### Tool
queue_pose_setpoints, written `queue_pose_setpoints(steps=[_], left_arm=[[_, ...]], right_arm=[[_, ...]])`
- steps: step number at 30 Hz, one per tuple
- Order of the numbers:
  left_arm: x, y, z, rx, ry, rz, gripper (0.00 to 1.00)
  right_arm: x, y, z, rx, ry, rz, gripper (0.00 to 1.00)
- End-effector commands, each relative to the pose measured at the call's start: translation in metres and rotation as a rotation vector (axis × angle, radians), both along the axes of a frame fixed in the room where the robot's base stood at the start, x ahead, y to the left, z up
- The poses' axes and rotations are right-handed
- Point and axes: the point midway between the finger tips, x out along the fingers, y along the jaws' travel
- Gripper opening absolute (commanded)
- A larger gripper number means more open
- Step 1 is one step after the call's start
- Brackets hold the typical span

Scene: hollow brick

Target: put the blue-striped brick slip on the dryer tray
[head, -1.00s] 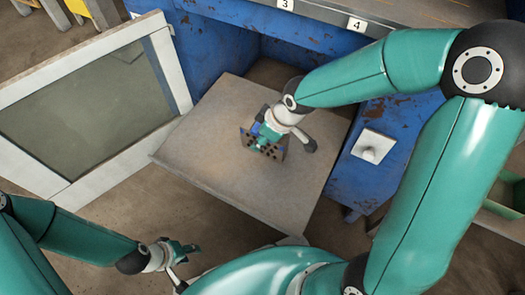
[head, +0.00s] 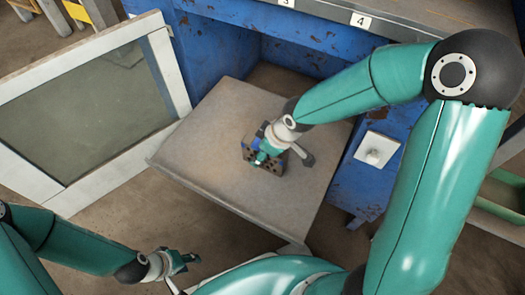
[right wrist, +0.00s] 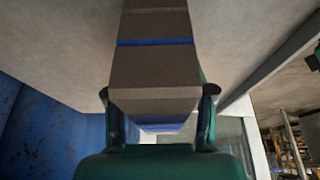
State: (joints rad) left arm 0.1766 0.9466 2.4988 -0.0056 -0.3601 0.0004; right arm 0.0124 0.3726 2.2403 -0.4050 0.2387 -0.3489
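The blue-striped brick slip (head: 264,165) is a brown hollow piece with dark holes; its blue stripes show in the right wrist view (right wrist: 153,70). My right gripper (head: 268,152) is shut on it, with a finger on either side in the right wrist view (right wrist: 158,98). The dryer tray (head: 225,195) is the broad grey plate in front of the blue cabinet. The slip is over the middle of this plate; I cannot tell whether it touches it. My left gripper (head: 184,270) is at the lower left, away from the tray, empty, its fingers apart.
A pale-framed glass door (head: 80,115) stands open left of the tray. The blue cabinet (head: 215,40) with number labels is behind it. A white plate with a knob (head: 375,150) is on the right. The tray around the slip is clear.

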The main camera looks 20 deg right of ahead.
Motion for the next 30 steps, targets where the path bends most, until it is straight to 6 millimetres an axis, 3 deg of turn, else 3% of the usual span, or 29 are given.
queue_pose_setpoints(steps=[13, 30], left_arm=[[0.0, 0.0, 0.007, 0.0, 0.0, 0.0, 0.4], [0.0, 0.0, 0.052, 0.0, 0.0, 0.0, 0.4]], right_arm=[[-0.001, -0.002, 0.009, 0.0, -0.001, -0.003, 0.61], [-0.031, -0.026, 0.102, 0.0, -0.003, -0.003, 0.61]])
